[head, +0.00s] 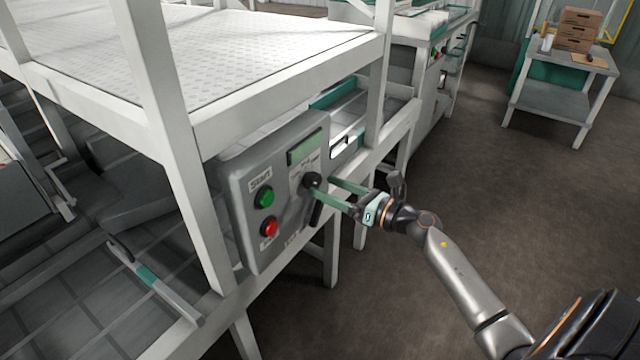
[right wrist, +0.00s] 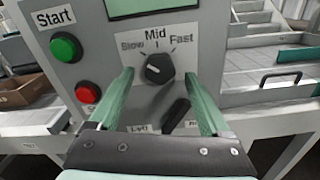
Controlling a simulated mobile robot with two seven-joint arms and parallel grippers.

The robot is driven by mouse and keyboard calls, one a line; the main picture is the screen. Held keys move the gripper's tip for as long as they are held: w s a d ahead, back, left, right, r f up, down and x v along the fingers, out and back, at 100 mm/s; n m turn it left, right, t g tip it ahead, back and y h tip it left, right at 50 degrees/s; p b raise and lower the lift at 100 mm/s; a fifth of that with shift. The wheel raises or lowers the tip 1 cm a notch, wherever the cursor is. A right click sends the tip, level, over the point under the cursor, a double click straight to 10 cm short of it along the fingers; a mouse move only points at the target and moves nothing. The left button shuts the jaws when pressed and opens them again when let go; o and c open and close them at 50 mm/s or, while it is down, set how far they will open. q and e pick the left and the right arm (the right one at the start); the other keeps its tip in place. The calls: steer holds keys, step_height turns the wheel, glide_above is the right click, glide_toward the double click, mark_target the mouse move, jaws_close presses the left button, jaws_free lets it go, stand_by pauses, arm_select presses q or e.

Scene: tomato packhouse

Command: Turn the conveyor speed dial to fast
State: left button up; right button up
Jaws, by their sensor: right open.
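The speed dial is a round black knob (head: 312,181) on the grey control panel (head: 245,215). In the right wrist view the knob (right wrist: 158,68) sits below the words Slow, Mid and Fast, with Fast at the right. I cannot tell for sure which word its mark points to. My right gripper (head: 326,185) is open, with its green fingers reaching toward the panel. In the right wrist view its fingertips (right wrist: 158,76) are on either side of the knob, with gaps showing. I cannot tell how far they are from the panel face. My left gripper is not in view.
A green Start button (head: 265,197) and a red button (head: 270,228) are left of the dial. A black lever (right wrist: 176,114) is just below it, between my fingers. White frame posts (head: 180,150) stand close by. A side table (head: 560,105) stands back right; the floor between is clear.

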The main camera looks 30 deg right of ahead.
mark_target(312, 181)
steer(key=shift+x, duration=1.4)
jaws_close()
